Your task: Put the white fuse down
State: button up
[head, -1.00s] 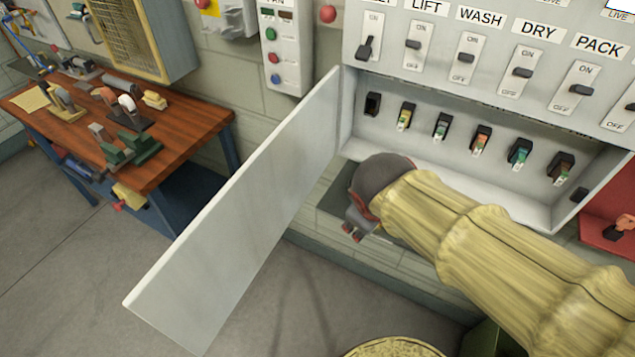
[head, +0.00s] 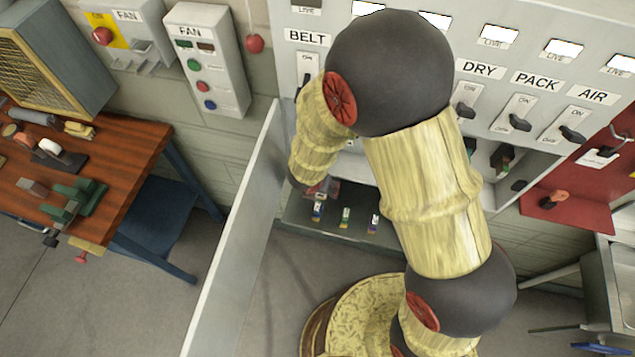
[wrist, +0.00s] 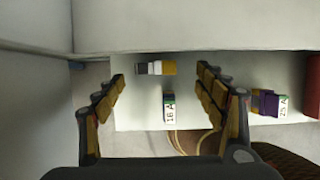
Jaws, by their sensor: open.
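My gripper (wrist: 161,76) is open in the wrist view, its fingers on either side of a small fuse with white, dark and yellow bands (wrist: 155,68), lying sideways on a pale shelf (wrist: 135,118). No finger visibly touches it. I cannot tell for sure that this is the white fuse. A fuse marked 16 A (wrist: 168,107) stands just below it in the picture, also between the fingers. A fuse marked 25 A with a purple part (wrist: 268,103) is right of the right finger. In the head view my arm mostly hides the gripper, above the shelf (head: 296,208).
Several small fuses, one of them blue and white (head: 317,212), sit on the shelf under the wall cabinet. The open cabinet door (head: 240,235) stands left of my arm. A wooden workbench (head: 110,160) is further left, and a red panel (head: 560,205) is at right.

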jog(key=shift+w+d+f+b, duration=0.1)
jog(key=shift+f+b, duration=0.35)
jog(key=shift+f, duration=0.45)
jog(key=x, duration=0.1)
jog(key=b+x, duration=0.1)
jog(key=x, duration=0.2)
jog(key=shift+w+a+f+b, duration=0.15)
jog(key=shift+a+f+b, duration=0.05)
jog(key=shift+a+b, duration=0.2)
jog(key=shift+w+d+f, duration=0.1)
jog(key=shift+w+f, duration=0.1)
jog(key=shift+f, duration=0.15)
jog(key=shift+r, duration=0.1)
jog(key=shift+c, duration=0.4)
jog(key=c, duration=1.3)
jog(key=shift+s+r, duration=0.1)
